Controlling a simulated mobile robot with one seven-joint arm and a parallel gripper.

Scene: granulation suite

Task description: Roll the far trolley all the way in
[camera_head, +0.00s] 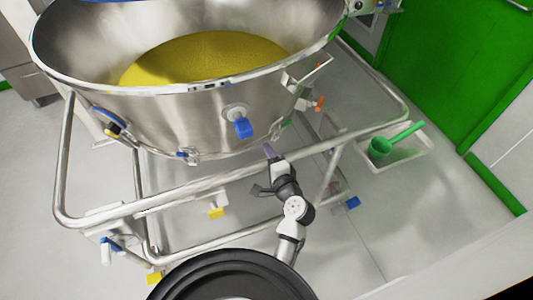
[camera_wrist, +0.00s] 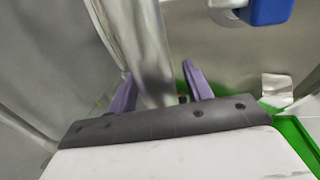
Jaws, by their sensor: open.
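One trolley (camera_head: 125,209) is in view, a frame of steel tubes carrying a large steel bowl (camera_head: 180,118) with yellow powder (camera_head: 205,58) in it. Its handle rail runs across the near side, below the bowl. My gripper (camera_head: 268,152) is at the right part of this rail in the head view. In the wrist view my gripper (camera_wrist: 160,84) has its purple fingers apart, with a steel tube (camera_wrist: 150,50) showing between them. I cannot tell whether the fingers touch the tube. The fingers are partly hidden by the dark gripper body.
A white tray (camera_head: 400,160) with a green scoop (camera_head: 381,147) is right of the trolley. A green door or panel (camera_head: 455,60) stands at the back right. Blue and yellow fittings, such as a blue one (camera_head: 243,128) on the bowl, stick out. Pale floor (camera_head: 440,215) is open at right.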

